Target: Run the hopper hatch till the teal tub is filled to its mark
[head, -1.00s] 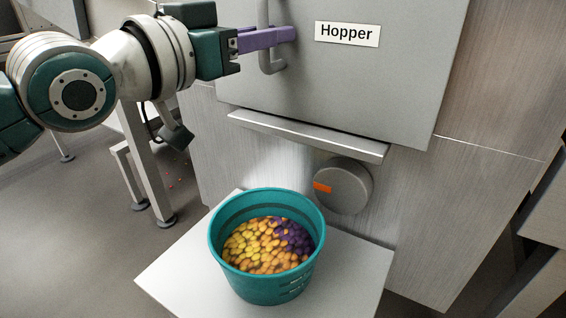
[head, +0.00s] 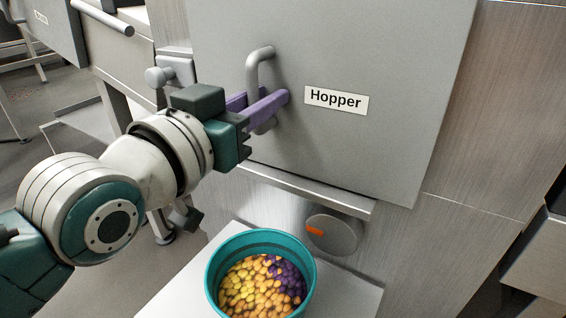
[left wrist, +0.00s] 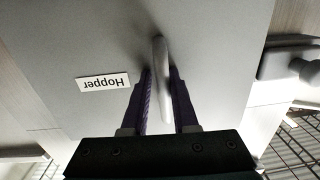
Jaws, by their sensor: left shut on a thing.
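The teal tub (head: 210,278) stands upright below the hopper, partly cut off by the bottom edge of the head view. It holds yellow, orange and purple candies (head: 258,288), their surface below a dark band inside the wall. The hopper hatch (head: 400,120) is a grey panel labelled "Hopper", with a bar handle (head: 262,56). My left gripper (head: 270,105) is shut on this handle, its purple fingers on either side. The handle also shows between the fingers in the left wrist view (left wrist: 161,70). My right gripper is out of view.
The tub stands on a pale platform (head: 175,292). A metal lip (head: 310,192) runs under the hatch. A round grey knob (head: 340,236) with an orange mark sits above and behind the tub. Another cabinet with a bar handle (head: 100,16) is at the upper left.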

